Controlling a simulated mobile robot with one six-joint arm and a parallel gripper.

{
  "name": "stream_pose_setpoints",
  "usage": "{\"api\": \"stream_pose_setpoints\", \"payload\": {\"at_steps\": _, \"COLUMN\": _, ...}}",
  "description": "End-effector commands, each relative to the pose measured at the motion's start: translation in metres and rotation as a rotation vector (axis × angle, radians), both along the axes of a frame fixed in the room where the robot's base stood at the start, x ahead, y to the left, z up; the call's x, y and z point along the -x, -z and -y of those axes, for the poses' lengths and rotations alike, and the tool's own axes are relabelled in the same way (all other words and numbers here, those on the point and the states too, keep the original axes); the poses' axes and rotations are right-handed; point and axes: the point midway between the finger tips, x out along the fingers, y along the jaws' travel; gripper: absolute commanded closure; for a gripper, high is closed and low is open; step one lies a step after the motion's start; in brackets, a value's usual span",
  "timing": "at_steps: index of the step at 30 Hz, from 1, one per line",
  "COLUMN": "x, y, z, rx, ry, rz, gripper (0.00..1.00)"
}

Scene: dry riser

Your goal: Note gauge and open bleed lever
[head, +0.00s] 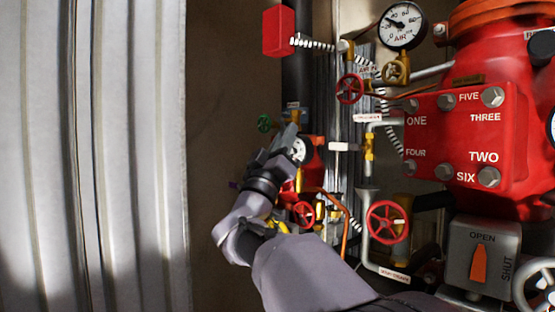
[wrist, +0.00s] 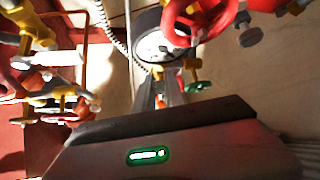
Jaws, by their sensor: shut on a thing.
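My gripper (head: 291,132) reaches up among the pipework left of the red valve body. In the wrist view its two fingers (wrist: 160,96) are close together around a small orange-tipped part, mostly hidden, that looks like the bleed lever (wrist: 160,103). A white-faced gauge (head: 300,149) sits just behind the gripper, partly covered by it. A gauge also shows past the fingertips in the wrist view (wrist: 153,46), partly covered by a red handwheel. The larger AIR gauge (head: 403,24) is at the top, with a dark needle; its exact reading is too small to tell.
A red plate (head: 460,134) with numbered bolts is on the right. An OPEN/SHUT indicator box (head: 483,252) is below it. Red handwheels (head: 387,222) and a green handwheel (head: 264,123) crowd the pipes. A corrugated pale panel (head: 90,150) stands at left.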

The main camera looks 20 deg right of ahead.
Motion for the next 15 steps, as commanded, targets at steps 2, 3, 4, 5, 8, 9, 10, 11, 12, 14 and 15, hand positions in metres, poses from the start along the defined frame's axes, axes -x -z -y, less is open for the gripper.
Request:
{"api": "stream_pose_setpoints", "payload": {"at_steps": 2, "x": -0.003, "y": 0.009, "z": -0.001, "rx": -0.02, "ry": -0.001, "rz": 0.053, "gripper": 1.0}}
{"api": "stream_pose_setpoints", "payload": {"at_steps": 3, "x": -0.005, "y": 0.009, "z": -0.001, "rx": -0.03, "ry": 0.0, "rz": 0.08, "gripper": 1.0}}
{"api": "stream_pose_setpoints", "payload": {"at_steps": 4, "x": -0.005, "y": 0.008, "z": -0.001, "rx": -0.038, "ry": 0.0, "rz": 0.101, "gripper": 1.0}}
{"api": "stream_pose_setpoints", "payload": {"at_steps": 5, "x": -0.006, "y": 0.008, "z": -0.002, "rx": -0.045, "ry": -0.001, "rz": 0.121, "gripper": 1.0}}
{"api": "stream_pose_setpoints", "payload": {"at_steps": 8, "x": -0.009, "y": 0.007, "z": -0.003, "rx": -0.069, "ry": -0.002, "rz": 0.182, "gripper": 1.0}}
{"api": "stream_pose_setpoints", "payload": {"at_steps": 9, "x": -0.009, "y": 0.007, "z": -0.003, "rx": -0.077, "ry": 0.0, "rz": 0.205, "gripper": 1.0}}
{"api": "stream_pose_setpoints", "payload": {"at_steps": 10, "x": -0.01, "y": 0.006, "z": -0.003, "rx": -0.082, "ry": -0.001, "rz": 0.22, "gripper": 1.0}}
{"api": "stream_pose_setpoints", "payload": {"at_steps": 11, "x": -0.01, "y": 0.005, "z": -0.003, "rx": -0.088, "ry": -0.001, "rz": 0.236, "gripper": 1.0}}
{"api": "stream_pose_setpoints", "payload": {"at_steps": 12, "x": -0.011, "y": 0.006, "z": -0.003, "rx": -0.095, "ry": -0.001, "rz": 0.253, "gripper": 1.0}}
{"api": "stream_pose_setpoints", "payload": {"at_steps": 14, "x": -0.012, "y": 0.005, "z": -0.004, "rx": -0.103, "ry": 0.0, "rz": 0.277, "gripper": 1.0}}
{"api": "stream_pose_setpoints", "payload": {"at_steps": 15, "x": -0.013, "y": 0.005, "z": -0.004, "rx": -0.107, "ry": 0.0, "rz": 0.29, "gripper": 1.0}}
